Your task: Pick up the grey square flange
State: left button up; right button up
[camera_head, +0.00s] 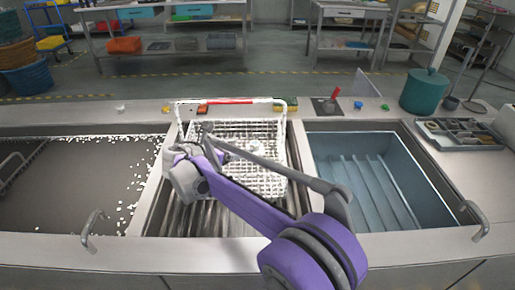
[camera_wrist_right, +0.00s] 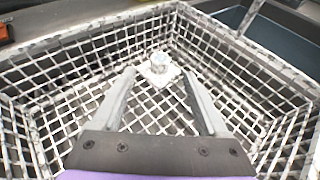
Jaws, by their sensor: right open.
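The grey square flange (camera_wrist_right: 158,68) lies on the wire floor of a white mesh basket (camera_wrist_right: 75,52), near a corner. It has a square base with a round raised hub, and looks pale and small in the basket in the head view (camera_head: 255,146). My right gripper (camera_wrist_right: 158,82) is open and empty. Its two fingers reach into the basket view and point toward the flange, one to each side of it in the picture. In the head view my right arm crosses over the basket and hides part of it. My left gripper is not in view.
The basket (camera_head: 231,101) has a red-marked handle bar and sits over the middle tank. A blue-lined basin (camera_head: 340,170) is at right, a dark tank with white bits (camera_head: 85,185) at left. A green canister (camera_head: 424,92) and a parts tray (camera_head: 460,133) stand at right.

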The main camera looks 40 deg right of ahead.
aim_at(255, 143)
jog(key=b+x, duration=0.1)
jog(key=x, duration=0.5)
jog(key=shift+w+d, duration=0.1)
jog(key=shift+d, duration=0.1)
jog(key=shift+r, duration=0.1)
grip_shut()
